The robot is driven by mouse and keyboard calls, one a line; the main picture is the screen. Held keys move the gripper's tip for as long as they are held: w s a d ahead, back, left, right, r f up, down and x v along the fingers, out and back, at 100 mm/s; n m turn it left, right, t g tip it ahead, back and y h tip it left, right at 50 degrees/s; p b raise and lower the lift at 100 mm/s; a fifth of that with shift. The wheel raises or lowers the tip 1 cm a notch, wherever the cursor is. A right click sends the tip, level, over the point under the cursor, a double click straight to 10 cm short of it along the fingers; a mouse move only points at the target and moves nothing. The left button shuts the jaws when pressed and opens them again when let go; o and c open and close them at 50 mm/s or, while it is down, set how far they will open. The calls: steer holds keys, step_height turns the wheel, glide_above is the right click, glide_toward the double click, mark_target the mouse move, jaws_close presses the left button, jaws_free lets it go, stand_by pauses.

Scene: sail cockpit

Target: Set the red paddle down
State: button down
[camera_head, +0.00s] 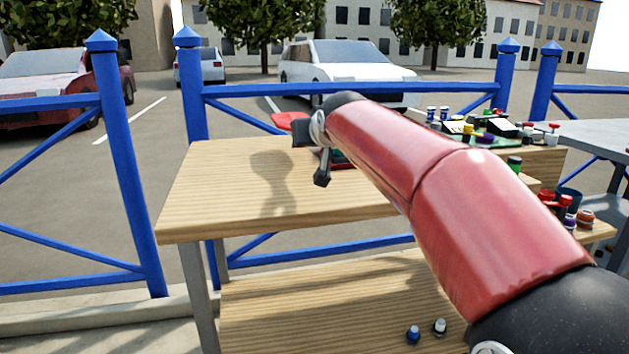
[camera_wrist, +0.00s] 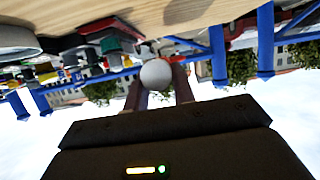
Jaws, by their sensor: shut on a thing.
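The red paddle (camera_head: 290,121) shows as a flat red patch just beyond my gripper (camera_head: 303,132), above the far part of the wooden tabletop (camera_head: 225,185). In the wrist view, which is upside down, a round pale grey knob (camera_wrist: 156,73) sits between the two fingers of my gripper (camera_wrist: 160,80). It looks like the end of the paddle's handle. My gripper is shut on the paddle. Most of the paddle is hidden behind the gripper and the knob. A shadow lies on the tabletop below, and I cannot tell whether the paddle touches the wood.
A board with several small bottles and caps (camera_head: 480,135) stands at the right of the table. Jars and red-capped bottles (camera_head: 570,215) are further right. A blue fence (camera_head: 350,90) runs behind. The left half of the tabletop is clear. Two small bottles (camera_head: 413,334) stand on the lower shelf.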

mark_target(313, 189)
step_height(313, 189, down, 8)
steer(key=shift+f+b, duration=0.15)
steer(key=shift+b, duration=0.2)
steer(key=c, duration=1.2)
jaws_free()
steer(key=shift+o, duration=0.2)
steer(key=b+v, duration=0.1)
steer(key=v, duration=1.1)
